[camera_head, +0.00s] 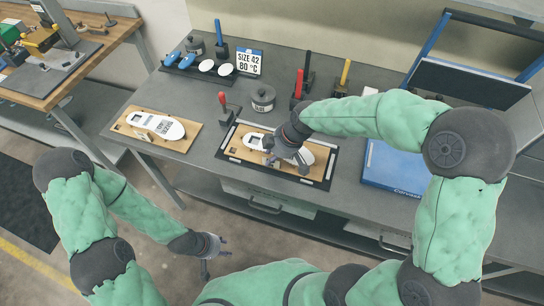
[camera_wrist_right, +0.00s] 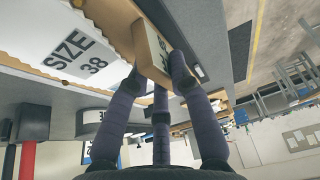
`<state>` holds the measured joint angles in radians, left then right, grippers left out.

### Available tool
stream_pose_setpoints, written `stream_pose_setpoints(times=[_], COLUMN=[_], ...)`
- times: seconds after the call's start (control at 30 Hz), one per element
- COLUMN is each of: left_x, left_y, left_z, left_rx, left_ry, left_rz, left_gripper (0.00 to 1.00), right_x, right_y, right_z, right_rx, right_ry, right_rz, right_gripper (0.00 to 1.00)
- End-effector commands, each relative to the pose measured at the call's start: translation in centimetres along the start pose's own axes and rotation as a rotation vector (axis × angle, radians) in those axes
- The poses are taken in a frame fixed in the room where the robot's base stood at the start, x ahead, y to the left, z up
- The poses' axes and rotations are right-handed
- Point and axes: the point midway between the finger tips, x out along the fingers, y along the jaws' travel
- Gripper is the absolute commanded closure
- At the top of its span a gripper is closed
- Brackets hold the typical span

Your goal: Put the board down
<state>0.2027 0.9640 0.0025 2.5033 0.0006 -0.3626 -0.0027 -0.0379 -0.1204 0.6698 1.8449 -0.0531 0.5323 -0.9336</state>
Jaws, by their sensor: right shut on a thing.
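A wooden board (camera_head: 321,153) with a white insole shape (camera_head: 253,139) lies over a black-framed mat (camera_head: 229,159) at the bench's front middle. My right gripper (camera_head: 288,165) is above it and covers its middle. In the right wrist view, my right gripper (camera_wrist_right: 163,82) is shut on the board's wooden block (camera_wrist_right: 151,52), and the insole shape (camera_wrist_right: 63,47) reads "SIZE 38". I cannot tell whether the board touches the mat. A second board (camera_head: 187,143) with a white insole shape lies flat on the left. My left gripper (camera_head: 215,262) is empty, fingers apart, in front of the bench.
A "SIZE 42 80 °C" sign (camera_head: 249,62) and a tray of insoles (camera_head: 207,67) are further back. A blue machine (camera_head: 390,172) is on the right. Bench space between the two boards is clear.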

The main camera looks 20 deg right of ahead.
Motion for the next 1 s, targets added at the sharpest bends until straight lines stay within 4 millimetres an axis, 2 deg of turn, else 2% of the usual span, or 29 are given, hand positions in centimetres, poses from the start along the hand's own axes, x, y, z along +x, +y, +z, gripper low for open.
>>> stream_pose_setpoints(times=[0.3, 0.33, 0.4, 0.83, 1.0], left_x=[0.2, 0.2, 0.1, -0.2, -0.9], left_y=[-0.1, -0.1, -0.1, 0.1, 0.3], left_z=[0.0, 0.0, 0.0, 0.0, 0.0], left_rx=[0.0, 0.0, 0.0, 0.0, 0.0], left_ry=[0.0, 0.0, 0.0, 0.0, 0.0], left_rz=[0.0, 0.0, 0.0, 0.0, 0.0], left_gripper=[0.6, 0.6, 0.6, 0.6, 0.6], right_x=[0.2, 0.2, 0.2, -0.3, -2.8], right_y=[0.1, 0.0, 0.0, 0.0, 0.1], right_z=[0.1, 0.1, 0.1, -0.1, -0.2], right_rx=[-0.001, 0.0, 0.0, -0.001, 0.0], right_ry=[0.001, 0.0, 0.0, 0.0, 0.002], right_rz=[0.002, 0.0, 0.0, 0.001, 0.004], right_gripper=[1.0, 0.73, 0.55, 0.55, 0.55])
